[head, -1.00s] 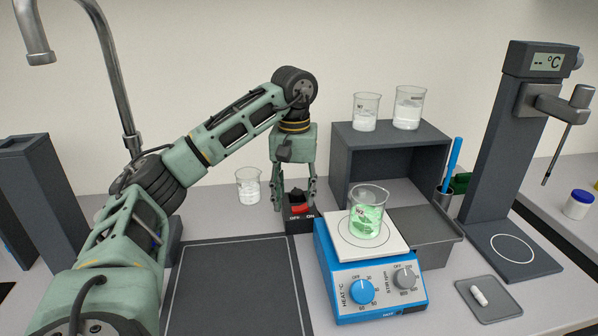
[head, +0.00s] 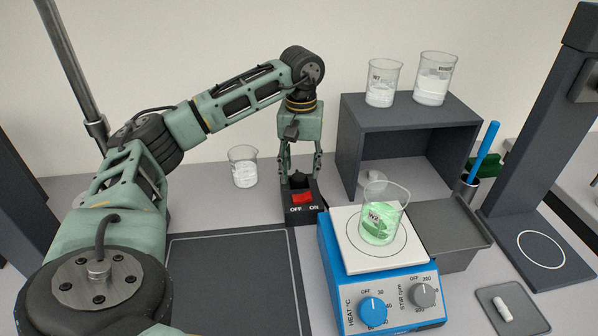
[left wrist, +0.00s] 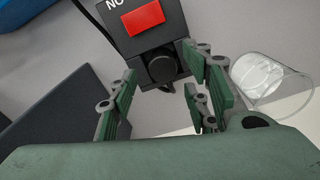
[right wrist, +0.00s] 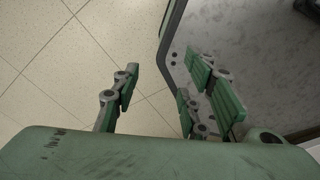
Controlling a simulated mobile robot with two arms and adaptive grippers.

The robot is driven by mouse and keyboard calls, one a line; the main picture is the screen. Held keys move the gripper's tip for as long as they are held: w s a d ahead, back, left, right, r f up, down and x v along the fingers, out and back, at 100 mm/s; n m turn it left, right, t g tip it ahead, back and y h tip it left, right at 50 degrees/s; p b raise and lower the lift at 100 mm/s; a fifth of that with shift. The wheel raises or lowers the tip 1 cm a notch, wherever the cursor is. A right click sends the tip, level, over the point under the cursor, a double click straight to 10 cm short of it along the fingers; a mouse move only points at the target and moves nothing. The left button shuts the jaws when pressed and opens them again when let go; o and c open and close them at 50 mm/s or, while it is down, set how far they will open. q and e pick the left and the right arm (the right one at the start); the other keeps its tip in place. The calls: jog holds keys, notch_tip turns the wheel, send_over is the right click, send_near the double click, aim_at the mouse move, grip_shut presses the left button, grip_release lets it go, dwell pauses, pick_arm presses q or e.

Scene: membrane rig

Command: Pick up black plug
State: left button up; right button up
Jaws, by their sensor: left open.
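The black plug (left wrist: 162,67) shows in the left wrist view as a round dark piece at the end of the switch box (left wrist: 125,40), with a dark cable beside it. In the head view the plug (head: 297,181) is a small dark shape behind the box's red rocker (head: 302,197). My left gripper (head: 301,172) points down over the plug, fingers spread on either side of it. In the left wrist view the plug is between the fingertips (left wrist: 160,77), with a gap visible on the left. My right gripper (right wrist: 163,72) is open and empty above the floor.
A beaker (head: 243,172) stands left of the left gripper. The blue hotplate (head: 340,270) with a green-filled beaker (head: 380,225) is at the right, before a dark shelf (head: 352,150). A dark mat (head: 235,290) lies bare in front.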

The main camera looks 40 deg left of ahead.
pick_arm(q)
jog(key=shift+f, duration=0.8)
jog(key=shift+c, duration=0.2)
grip_shut()
